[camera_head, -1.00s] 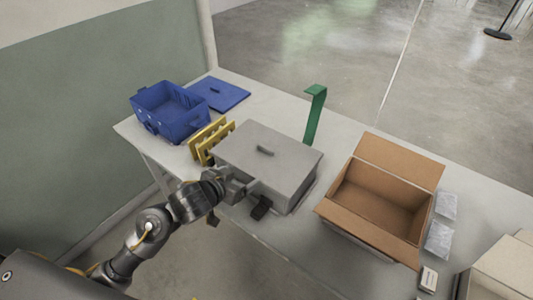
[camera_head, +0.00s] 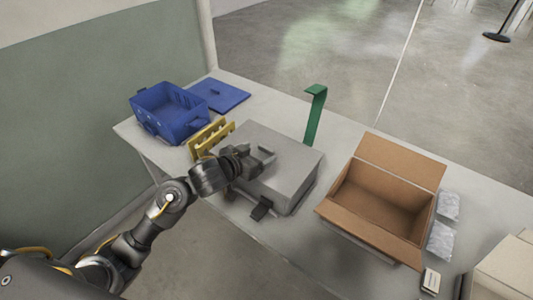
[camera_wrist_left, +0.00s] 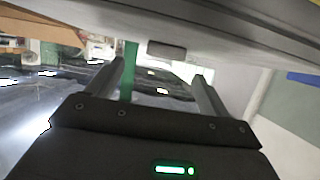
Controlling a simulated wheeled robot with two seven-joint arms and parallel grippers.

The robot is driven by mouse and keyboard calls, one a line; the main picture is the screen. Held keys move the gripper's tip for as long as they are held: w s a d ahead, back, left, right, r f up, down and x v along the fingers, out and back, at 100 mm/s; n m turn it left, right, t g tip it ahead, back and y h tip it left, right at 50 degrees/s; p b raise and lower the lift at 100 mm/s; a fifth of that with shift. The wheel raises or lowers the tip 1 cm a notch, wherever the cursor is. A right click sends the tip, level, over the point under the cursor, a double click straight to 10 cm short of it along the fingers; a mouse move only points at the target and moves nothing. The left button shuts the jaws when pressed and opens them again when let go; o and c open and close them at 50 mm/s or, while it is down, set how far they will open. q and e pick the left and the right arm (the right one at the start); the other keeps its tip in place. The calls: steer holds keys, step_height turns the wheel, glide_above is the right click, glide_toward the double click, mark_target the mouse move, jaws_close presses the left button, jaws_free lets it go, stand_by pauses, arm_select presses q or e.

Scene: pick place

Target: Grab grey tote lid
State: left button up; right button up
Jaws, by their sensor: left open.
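The grey tote (camera_head: 290,198) stands on the table with its flat grey lid (camera_head: 292,153) on top. In the head view my left gripper (camera_head: 265,155) is over the middle of the lid, around where the handle is, and largely hides the handle. In the left wrist view the lid (camera_wrist_left: 235,28) fills the top, with its small handle (camera_wrist_left: 166,49) hanging into view ahead of the fingers. My left gripper (camera_wrist_left: 158,80) is open there, its two fingers apart with nothing between them. My right gripper is out of view.
A yellow rack (camera_head: 208,138) and a blue tote (camera_head: 170,112) stand left of the grey tote, with a blue lid (camera_head: 222,95) behind. A green upright bracket (camera_head: 314,118) stands behind it. An open cardboard box (camera_head: 345,213) is to the right, beside clear bags (camera_head: 440,240).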

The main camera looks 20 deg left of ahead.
mark_target(266, 147)
arm_select(q)
steer(key=x, duration=0.5)
steer(key=shift+w+a+f, duration=0.1)
steer(key=shift+w+a, duration=0.15)
steer(key=shift+a, duration=0.05)
steer(key=shift+s, duration=0.1)
steer(key=c, duration=1.2)
